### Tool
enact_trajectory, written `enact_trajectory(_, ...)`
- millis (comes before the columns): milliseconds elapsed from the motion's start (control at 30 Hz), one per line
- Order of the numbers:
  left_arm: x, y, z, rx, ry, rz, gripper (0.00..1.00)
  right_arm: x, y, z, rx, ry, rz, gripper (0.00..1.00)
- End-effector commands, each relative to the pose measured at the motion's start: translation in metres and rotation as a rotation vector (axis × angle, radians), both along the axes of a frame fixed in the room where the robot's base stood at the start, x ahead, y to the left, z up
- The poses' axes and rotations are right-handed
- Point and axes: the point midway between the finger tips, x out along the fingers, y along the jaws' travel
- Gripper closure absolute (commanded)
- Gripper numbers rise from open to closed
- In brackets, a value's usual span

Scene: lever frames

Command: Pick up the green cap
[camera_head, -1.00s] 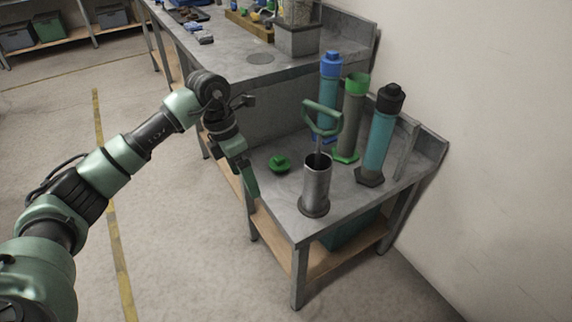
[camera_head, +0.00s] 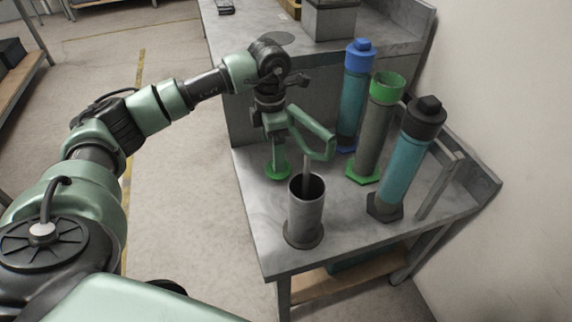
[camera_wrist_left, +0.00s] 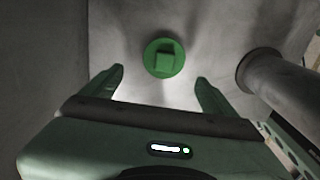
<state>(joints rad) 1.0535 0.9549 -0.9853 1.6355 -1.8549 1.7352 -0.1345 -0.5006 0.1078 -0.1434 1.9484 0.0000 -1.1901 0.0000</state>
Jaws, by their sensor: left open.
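The green cap (camera_head: 278,172) is a round disc with a square knob on top. It lies flat on the grey metal table. My left gripper (camera_head: 277,148) is just above it, pointing down, and partly hides it in the head view. In the left wrist view the cap (camera_wrist_left: 163,57) shows just beyond the open fingertips of my left gripper (camera_wrist_left: 159,77), roughly centred between them. The fingers look empty and apart from the cap. My right gripper is not in view.
A metal cylinder (camera_head: 303,215) with a green-handled rod (camera_head: 312,135) stands close to my gripper. Behind are a blue-capped tube (camera_head: 352,100), a green-rimmed tube (camera_head: 372,135) and a black-capped tube (camera_head: 400,160). A wall is on the right.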

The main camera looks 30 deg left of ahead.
Motion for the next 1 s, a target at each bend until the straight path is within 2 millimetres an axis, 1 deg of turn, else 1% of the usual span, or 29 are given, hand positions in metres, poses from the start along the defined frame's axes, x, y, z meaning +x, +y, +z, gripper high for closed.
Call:
enact_trajectory(33, 0.000, -0.001, -0.008, -0.001, 0.002, -0.001, 0.12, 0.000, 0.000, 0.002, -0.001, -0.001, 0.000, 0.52)
enact_trajectory(167, 0.000, -0.002, -0.023, -0.001, 0.002, -0.001, 0.12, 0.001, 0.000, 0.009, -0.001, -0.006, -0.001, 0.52)
enact_trajectory(300, 0.000, -0.007, -0.045, -0.002, 0.002, -0.001, 0.12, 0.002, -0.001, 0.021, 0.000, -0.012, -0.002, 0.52)
enact_trajectory(400, 0.000, -0.006, -0.057, -0.002, 0.001, 0.000, 0.12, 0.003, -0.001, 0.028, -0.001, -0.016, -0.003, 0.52)
enact_trajectory(533, 0.001, -0.006, -0.064, -0.001, 0.000, 0.000, 0.12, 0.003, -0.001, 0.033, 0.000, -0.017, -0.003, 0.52)
enact_trajectory(733, 0.001, -0.006, -0.064, -0.002, -0.001, -0.001, 0.12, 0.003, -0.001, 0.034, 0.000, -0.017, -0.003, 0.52)
enact_trajectory(767, 0.001, -0.006, -0.064, -0.002, -0.001, -0.001, 0.17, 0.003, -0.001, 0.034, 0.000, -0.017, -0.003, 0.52)
enact_trajectory(800, 0.001, -0.006, -0.064, -0.001, -0.002, -0.001, 0.29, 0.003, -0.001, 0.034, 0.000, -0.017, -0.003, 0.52)
enact_trajectory(867, 0.001, -0.006, -0.064, -0.002, -0.001, -0.001, 0.45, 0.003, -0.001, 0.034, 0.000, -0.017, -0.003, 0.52)
enact_trajectory(900, 0.001, -0.006, -0.064, -0.002, -0.001, -0.001, 0.56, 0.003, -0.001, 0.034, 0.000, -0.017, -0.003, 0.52)
enact_trajectory(967, 0.001, -0.006, -0.064, -0.002, -0.001, -0.001, 0.73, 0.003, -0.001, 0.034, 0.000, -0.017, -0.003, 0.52)
enact_trajectory(1000, 0.001, -0.006, -0.064, -0.001, -0.002, -0.001, 0.77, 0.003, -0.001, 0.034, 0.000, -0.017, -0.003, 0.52)
